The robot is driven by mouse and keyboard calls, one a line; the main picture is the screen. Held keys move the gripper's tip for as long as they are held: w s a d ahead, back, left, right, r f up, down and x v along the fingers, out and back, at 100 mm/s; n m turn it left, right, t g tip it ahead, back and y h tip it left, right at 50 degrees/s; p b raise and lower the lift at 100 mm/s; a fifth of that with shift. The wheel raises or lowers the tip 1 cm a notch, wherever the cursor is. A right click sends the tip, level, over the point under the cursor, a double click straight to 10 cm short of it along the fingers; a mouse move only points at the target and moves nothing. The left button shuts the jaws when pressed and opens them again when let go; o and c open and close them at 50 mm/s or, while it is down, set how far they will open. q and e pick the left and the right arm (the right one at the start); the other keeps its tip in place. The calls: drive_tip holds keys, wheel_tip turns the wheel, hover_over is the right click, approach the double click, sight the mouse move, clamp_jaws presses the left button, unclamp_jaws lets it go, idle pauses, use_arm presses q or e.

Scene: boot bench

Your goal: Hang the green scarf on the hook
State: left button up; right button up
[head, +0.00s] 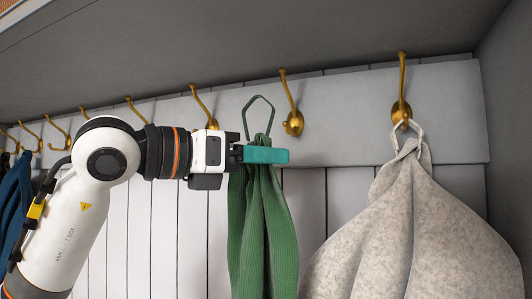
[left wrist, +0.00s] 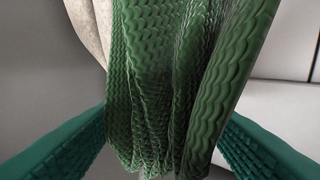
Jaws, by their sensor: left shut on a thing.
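The green scarf (head: 262,240) hangs down from my left gripper (head: 267,155), whose teal fingers are shut on it just below its top. A dark green loop (head: 257,100) stands up above the fingers. The loop is just left of an empty brass hook (head: 291,105) on the grey rail; it looks apart from it, and I cannot tell the depth between them. In the left wrist view the ribbed scarf (left wrist: 180,80) fills the middle, with a teal finger on each side. My right gripper is not in view.
A beige cloth (head: 410,230) hangs by its loop from the brass hook (head: 401,95) at right. Several more brass hooks run along the rail (head: 350,120) to the left. A blue cloth (head: 13,200) hangs at far left. A grey shelf (head: 230,40) overhangs the hooks.

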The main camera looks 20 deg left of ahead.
use_arm(q)
drive_tip(key=shift+w+d, duration=0.3)
drive_tip(key=shift+w, duration=0.15)
drive_tip(key=shift+w+d, duration=0.1)
drive_tip(key=shift+w, duration=0.15)
drive_tip(key=shift+w+p, duration=0.35)
drive_tip(key=shift+w, duration=0.45)
drive_tip(key=w+f+p, duration=0.1)
drive_tip(key=w, duration=0.2)
drive_tip(key=w+p, duration=0.1)
drive_tip(key=w, duration=0.2)
drive_tip(key=w+f+p, duration=0.1)
drive_tip(key=w, duration=0.2)
drive_tip(key=shift+w+d+f, duration=0.15)
drive_tip(key=shift+w+f, duration=0.15)
drive_tip(key=shift+w, duration=0.1)
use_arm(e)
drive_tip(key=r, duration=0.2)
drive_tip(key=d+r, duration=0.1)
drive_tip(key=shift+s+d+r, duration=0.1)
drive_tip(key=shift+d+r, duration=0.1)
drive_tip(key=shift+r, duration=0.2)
